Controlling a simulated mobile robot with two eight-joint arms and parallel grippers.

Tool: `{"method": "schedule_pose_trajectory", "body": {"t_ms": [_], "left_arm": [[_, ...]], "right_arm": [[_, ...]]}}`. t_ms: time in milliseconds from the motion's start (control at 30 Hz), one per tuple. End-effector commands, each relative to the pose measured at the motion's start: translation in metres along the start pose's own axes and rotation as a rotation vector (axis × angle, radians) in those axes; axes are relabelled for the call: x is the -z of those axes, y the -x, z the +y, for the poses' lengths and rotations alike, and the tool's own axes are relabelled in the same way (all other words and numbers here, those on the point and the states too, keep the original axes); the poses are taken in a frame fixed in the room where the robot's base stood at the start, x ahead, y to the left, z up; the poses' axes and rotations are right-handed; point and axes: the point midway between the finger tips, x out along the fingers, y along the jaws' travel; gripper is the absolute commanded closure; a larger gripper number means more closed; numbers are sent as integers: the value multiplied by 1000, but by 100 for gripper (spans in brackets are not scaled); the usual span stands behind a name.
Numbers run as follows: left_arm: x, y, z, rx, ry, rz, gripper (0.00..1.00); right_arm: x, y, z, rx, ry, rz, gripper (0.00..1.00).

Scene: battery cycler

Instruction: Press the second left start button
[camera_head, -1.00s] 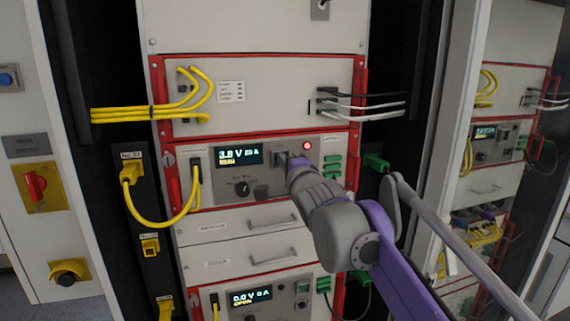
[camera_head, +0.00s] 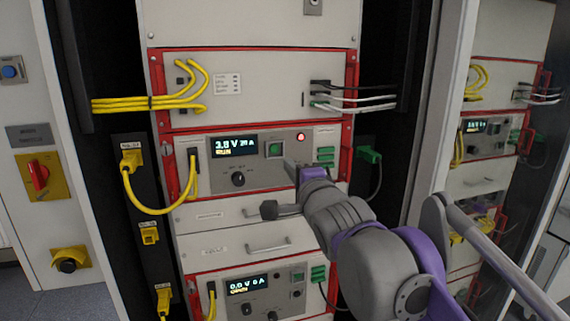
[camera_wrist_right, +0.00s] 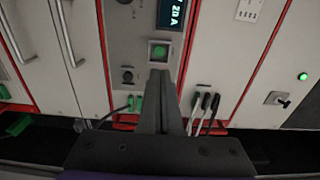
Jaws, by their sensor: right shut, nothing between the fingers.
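The upper cycler unit in the left rack has a lit display (camera_head: 235,145) reading about 3.8 V and 20 A. Right of the display is a square green button (camera_head: 274,149); it also shows in the right wrist view (camera_wrist_right: 160,51). My right gripper (camera_head: 289,164) is shut and empty. Its tips are just below and right of the button in the head view, and appear apart from it. In the wrist view the shut fingers point at the button. My left gripper is out of view.
A red lamp (camera_head: 300,137) glows right of the green button, and a black knob (camera_head: 238,179) sits below the display. Yellow cables (camera_head: 150,104) loop at the left. Green plugs (camera_head: 369,155) and black and white cables are at the right. Drawer handles (camera_head: 268,245) protrude below.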

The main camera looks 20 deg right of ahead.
Motion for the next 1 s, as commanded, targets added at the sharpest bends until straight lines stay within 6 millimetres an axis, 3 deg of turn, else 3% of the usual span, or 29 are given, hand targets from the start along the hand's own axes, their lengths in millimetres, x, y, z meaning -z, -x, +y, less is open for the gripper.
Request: {"method": "schedule_pose_trajectory", "body": {"t_ms": [233, 833, 933, 1000], "left_arm": [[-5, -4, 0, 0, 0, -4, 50], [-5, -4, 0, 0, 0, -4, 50], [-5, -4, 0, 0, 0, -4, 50], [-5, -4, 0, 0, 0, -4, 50]], "right_arm": [[0, 24, 0, 0, -1, 0, 100], [0, 26, -1, 1, 0, 0, 100], [1, 28, 8, -18, 28, 5, 100], [4, 32, 28, -63, 92, 15, 100]]}}
